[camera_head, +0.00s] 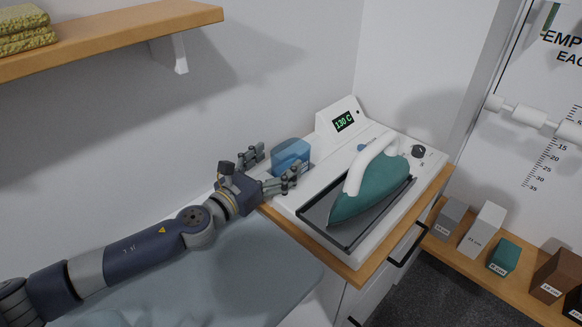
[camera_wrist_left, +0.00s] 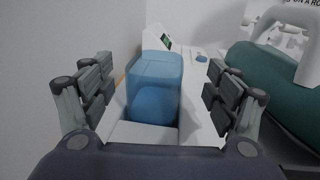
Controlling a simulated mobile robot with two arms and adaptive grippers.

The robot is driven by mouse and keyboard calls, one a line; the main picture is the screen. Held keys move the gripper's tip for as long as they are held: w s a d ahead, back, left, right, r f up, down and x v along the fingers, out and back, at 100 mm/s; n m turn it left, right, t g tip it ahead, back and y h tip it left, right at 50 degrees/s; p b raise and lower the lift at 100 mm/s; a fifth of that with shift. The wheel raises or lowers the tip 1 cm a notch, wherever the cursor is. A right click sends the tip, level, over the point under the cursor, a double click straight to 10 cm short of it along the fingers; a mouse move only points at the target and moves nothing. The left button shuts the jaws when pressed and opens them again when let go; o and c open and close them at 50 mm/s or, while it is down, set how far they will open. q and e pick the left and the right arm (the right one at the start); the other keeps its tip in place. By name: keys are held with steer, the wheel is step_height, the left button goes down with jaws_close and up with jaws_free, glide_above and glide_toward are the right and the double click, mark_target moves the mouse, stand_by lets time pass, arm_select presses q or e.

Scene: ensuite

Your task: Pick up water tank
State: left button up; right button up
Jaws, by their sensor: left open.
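The water tank (camera_head: 290,155) is a translucent blue block set upright in the white ironing station (camera_head: 306,190), at its left back side. My left gripper (camera_head: 271,168) is open with its fingers spread at the near left side of the tank. In the left wrist view the tank (camera_wrist_left: 154,88) stands straight ahead, between and beyond the two open fingers (camera_wrist_left: 160,90), with a gap on each side. No contact between fingers and tank is visible there. My right gripper is not in view.
A green iron (camera_head: 370,185) rests on its dark tray, right of the tank. The station's display (camera_head: 344,121) reads 130 C. A wooden shelf (camera_head: 110,38) with folded towels is above left. Labelled blocks (camera_head: 504,256) stand on a low shelf at right.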

mark_target(302, 141)
arm_select(q)
steer(key=shift+f+x, duration=0.1)
steer(key=shift+x, duration=1.45)
steer(key=shift+f+x, duration=0.15)
steer(key=shift+x, duration=1.45)
steer(key=shift+w+a, duration=0.1)
steer(key=shift+a, duration=0.05)
steer(key=c, duration=1.6)
steer(key=shift+c, duration=0.4)
steer(key=shift+r, duration=0.2)
